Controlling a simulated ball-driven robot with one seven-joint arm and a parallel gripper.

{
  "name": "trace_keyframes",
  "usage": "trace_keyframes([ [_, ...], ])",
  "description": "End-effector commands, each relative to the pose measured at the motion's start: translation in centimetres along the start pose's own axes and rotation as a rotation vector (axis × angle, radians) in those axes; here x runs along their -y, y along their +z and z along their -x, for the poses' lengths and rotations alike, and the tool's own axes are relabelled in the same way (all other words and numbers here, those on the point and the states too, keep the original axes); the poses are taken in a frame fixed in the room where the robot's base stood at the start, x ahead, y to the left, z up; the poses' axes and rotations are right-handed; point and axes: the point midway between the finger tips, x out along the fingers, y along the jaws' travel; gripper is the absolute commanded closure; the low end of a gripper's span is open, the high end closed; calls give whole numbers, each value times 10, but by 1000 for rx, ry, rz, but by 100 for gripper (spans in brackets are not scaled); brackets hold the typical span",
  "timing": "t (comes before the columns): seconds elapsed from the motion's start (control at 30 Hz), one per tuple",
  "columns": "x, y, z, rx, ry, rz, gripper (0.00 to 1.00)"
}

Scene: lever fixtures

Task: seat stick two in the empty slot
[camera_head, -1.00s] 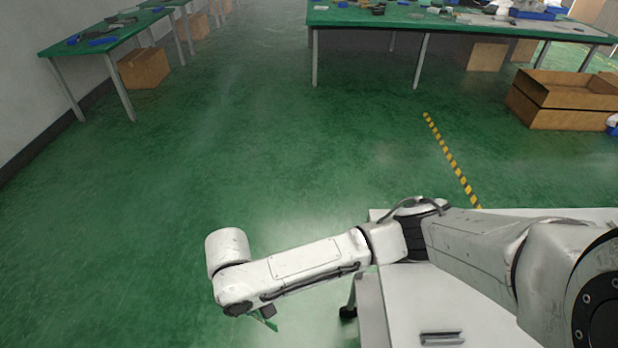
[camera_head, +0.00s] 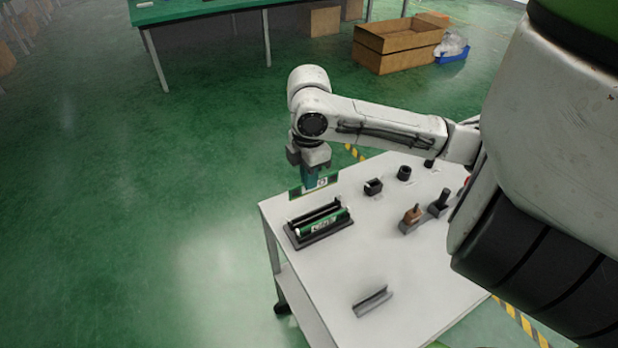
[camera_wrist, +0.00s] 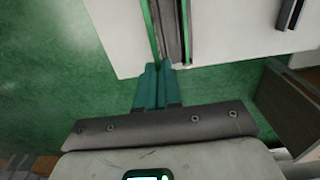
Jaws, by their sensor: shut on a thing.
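My gripper (camera_head: 312,178) is shut on a green stick (camera_head: 328,184), a thin board with a pale label. It holds the stick above the table's back left edge, behind the black slot fixture (camera_head: 292,237) and apart from it. Another green stick (camera_head: 336,220) sits in the front slot of the fixture. The slot behind it looks dark and empty. In the wrist view my teal fingertips (camera_wrist: 157,85) are together, with the thin green edge of the held stick (camera_wrist: 150,35) reaching up from them. The fixture (camera_wrist: 172,30) shows beside it.
The white table (camera_head: 345,255) also bears a grey channel (camera_head: 372,302), small dark blocks (camera_head: 373,187) (camera_head: 404,173), a brown-topped lever (camera_head: 412,214) and a black lever (camera_head: 440,202). A cardboard box (camera_head: 395,45) stands on the floor behind.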

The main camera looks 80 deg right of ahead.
Motion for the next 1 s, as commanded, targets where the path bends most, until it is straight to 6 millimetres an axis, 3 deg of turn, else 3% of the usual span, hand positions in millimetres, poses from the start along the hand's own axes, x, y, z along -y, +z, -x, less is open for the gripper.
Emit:
trace_keyframes([
  [0.47,0,3,0,0,0,4,100],
  [1.0,0,3,-42,0,0,4,100],
])
